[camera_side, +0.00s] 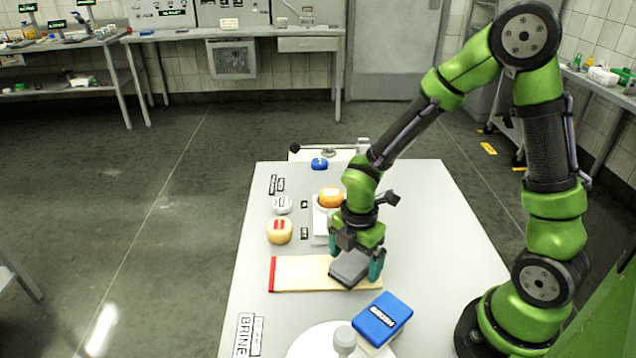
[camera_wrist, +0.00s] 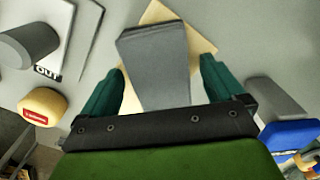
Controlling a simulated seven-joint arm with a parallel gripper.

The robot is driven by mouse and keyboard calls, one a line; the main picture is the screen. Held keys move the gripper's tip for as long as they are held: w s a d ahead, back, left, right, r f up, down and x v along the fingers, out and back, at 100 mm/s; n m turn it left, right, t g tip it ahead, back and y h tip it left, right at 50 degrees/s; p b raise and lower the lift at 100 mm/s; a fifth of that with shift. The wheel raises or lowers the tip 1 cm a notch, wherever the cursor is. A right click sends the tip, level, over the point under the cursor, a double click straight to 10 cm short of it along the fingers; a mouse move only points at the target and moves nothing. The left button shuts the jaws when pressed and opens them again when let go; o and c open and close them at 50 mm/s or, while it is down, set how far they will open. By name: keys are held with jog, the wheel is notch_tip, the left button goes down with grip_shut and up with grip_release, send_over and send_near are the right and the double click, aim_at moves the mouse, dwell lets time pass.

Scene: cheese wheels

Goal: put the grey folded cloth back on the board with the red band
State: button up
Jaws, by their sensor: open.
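The grey folded cloth (camera_side: 349,269) appears to lie on the right end of the pale wooden board (camera_side: 303,276), at an angle to it. The board's red band (camera_side: 272,274) is at its left end, clear of the cloth. My gripper (camera_side: 355,264) is low over the cloth, its green fingers apart on either side of it. In the wrist view the cloth (camera_wrist: 157,62) lies between the open fingers (camera_wrist: 162,75), with bare gaps at both sides. The board (camera_wrist: 204,47) shows around it; the red band is out of that view.
A yellow cheese wheel (camera_side: 280,232) and a white one (camera_side: 282,205) stand behind the board. An orange wheel (camera_side: 330,197) is near my wrist. A blue box (camera_side: 382,318) and a round white plate (camera_side: 308,343) are in front. The table's right side is clear.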

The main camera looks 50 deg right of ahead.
notch_tip(320, 180, up, 11)
notch_tip(320, 180, up, 7)
jog(key=m+t, duration=0.4)
jog(key=m, duration=0.7)
send_over(355, 259)
jog(key=s, duration=0.3)
jog(key=s+r+m+t+y, duration=0.2)
jog(key=s+r+m+t, duration=0.1)
jog(key=m, duration=0.8)
jog(key=shift+v, duration=1.05)
